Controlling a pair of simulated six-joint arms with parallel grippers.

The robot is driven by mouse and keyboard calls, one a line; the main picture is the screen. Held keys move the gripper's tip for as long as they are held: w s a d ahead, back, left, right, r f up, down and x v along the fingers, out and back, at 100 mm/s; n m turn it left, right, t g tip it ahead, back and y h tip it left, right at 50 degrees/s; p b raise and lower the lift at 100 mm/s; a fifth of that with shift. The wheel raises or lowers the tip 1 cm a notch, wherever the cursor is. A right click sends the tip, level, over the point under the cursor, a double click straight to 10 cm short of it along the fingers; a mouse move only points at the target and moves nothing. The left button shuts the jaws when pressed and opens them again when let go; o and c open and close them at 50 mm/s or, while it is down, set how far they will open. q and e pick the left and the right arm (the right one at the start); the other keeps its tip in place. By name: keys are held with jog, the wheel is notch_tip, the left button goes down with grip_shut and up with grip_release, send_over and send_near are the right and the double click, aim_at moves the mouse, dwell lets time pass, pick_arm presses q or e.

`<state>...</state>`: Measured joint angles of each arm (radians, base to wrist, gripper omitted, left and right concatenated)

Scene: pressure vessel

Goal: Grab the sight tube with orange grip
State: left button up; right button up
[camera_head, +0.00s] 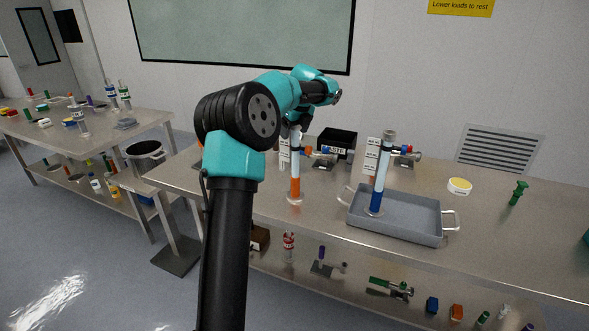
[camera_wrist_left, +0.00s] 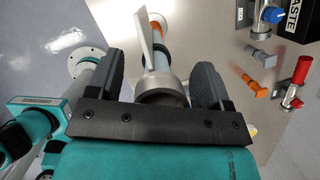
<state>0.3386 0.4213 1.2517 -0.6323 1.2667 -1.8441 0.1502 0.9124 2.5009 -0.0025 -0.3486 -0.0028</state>
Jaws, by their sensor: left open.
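The sight tube with orange grip (camera_head: 295,187) stands upright on the bench, left of the grey tray. Its upper part is pale and its lower part is orange, on a round clear base. My left gripper (camera_head: 299,126) is at the top of this tube. In the left wrist view the open fingers of the left gripper (camera_wrist_left: 160,80) stand either side of the tube's grey metal cap (camera_wrist_left: 163,84), with a gap on each side. A second sight tube with a blue lower part (camera_head: 378,190) stands upright in the tray. My right gripper is not in view.
The grey tray (camera_head: 425,234) with handles sits to the right on the bench. A black waste box (camera_head: 338,141) and valve fittings (camera_head: 405,156) stand behind. A yellow-topped tub (camera_head: 459,186) and a green part (camera_head: 518,192) are further right. The bench's right side has free room.

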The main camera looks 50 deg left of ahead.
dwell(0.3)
pick_arm(q)
grip_shut()
dwell(0.6)
